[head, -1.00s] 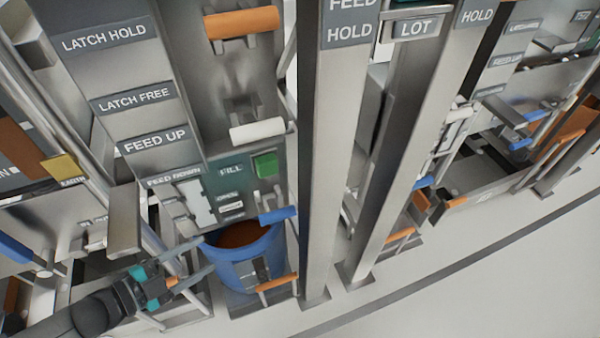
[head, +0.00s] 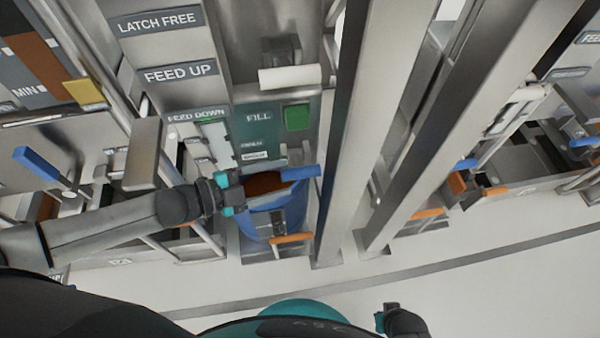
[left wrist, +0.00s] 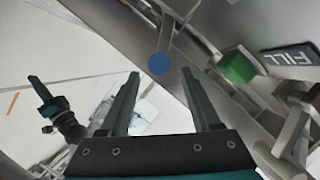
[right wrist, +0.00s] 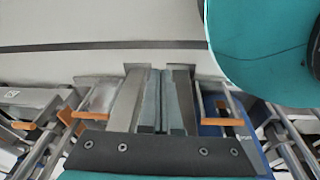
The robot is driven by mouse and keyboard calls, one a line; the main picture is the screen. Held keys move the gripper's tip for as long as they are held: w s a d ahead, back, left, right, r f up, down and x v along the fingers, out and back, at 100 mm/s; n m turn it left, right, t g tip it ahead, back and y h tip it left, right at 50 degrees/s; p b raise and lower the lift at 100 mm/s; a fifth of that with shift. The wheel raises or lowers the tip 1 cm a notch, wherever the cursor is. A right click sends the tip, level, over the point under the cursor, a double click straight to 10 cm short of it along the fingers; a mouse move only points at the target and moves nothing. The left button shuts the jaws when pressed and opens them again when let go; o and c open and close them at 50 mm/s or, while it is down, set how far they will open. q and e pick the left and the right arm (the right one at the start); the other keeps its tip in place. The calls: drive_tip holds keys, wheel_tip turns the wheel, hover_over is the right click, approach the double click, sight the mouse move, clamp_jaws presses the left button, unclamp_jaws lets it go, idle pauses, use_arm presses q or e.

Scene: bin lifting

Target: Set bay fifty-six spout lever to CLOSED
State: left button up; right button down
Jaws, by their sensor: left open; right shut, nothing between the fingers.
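A lever with a blue grip (head: 300,173) sticks out below the green FILL panel (head: 262,140), above a blue bin (head: 255,225) with brown contents. I cannot read a bay number, and the small labels on the panel are too blurred to tell the lever's setting. My left gripper (head: 243,192) is open, left of the blue grip and over the bin's rim. In the left wrist view the grip's round blue end (left wrist: 159,65) shows ahead, between the open fingers and apart from them. My right gripper (right wrist: 158,95) is shut and empty, low and far from the lever.
A green button (head: 297,117) and a white handle (head: 290,77) are above the lever. A tall grey post (head: 345,150) stands close to its right. An orange handle (head: 291,239) is at the bin's front. The pale floor (head: 470,290) in front is clear.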

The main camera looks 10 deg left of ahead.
sight(301, 173)
use_arm(q)
drive_tip(key=b+x, duration=0.1)
drive_tip(key=x, duration=0.2)
drive_tip(key=shift+w+d+f, duration=0.1)
drive_tip(key=shift+w+d, duration=0.15)
drive_tip(key=shift+d, duration=0.05)
drive_tip(key=shift+x, duration=1)
use_arm(e)
drive_tip(key=shift+w+a+r, duration=0.9)
drive_tip(key=shift+w+r, duration=0.2)
drive_tip(key=shift+w, duration=0.1)
use_arm(q)
clamp_jaws()
